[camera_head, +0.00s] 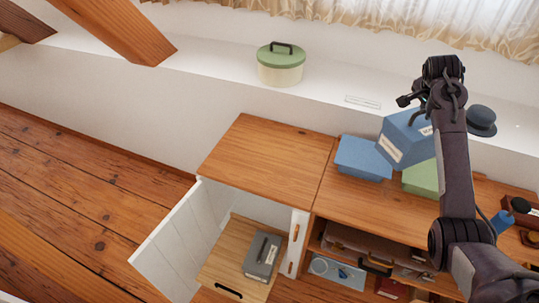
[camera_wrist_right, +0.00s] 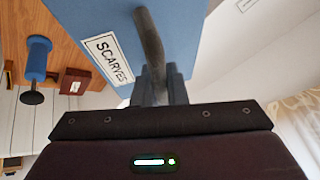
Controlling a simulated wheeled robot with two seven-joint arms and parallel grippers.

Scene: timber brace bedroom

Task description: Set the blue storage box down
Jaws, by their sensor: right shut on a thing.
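The blue storage box (camera_head: 400,148) hangs tilted in the head view, above the right part of the wooden cabinet top and near the white ledge. In the right wrist view the box (camera_wrist_right: 185,30) shows a label reading SCARVES and a dark curved handle (camera_wrist_right: 148,40). My right gripper (camera_head: 420,108) is shut on that handle; its fingers (camera_wrist_right: 158,88) show at the handle's foot in the wrist view. I cannot tell the box's exact height above the top. My left gripper is not in view.
A second blue box (camera_head: 360,160) and a green box (camera_head: 421,178) stand on the cabinet top (camera_head: 270,160), whose left part is clear. A green-lidded pot (camera_head: 281,68) and a dark hat (camera_head: 481,120) are on the ledge. A white door (camera_head: 180,240) stands open below.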

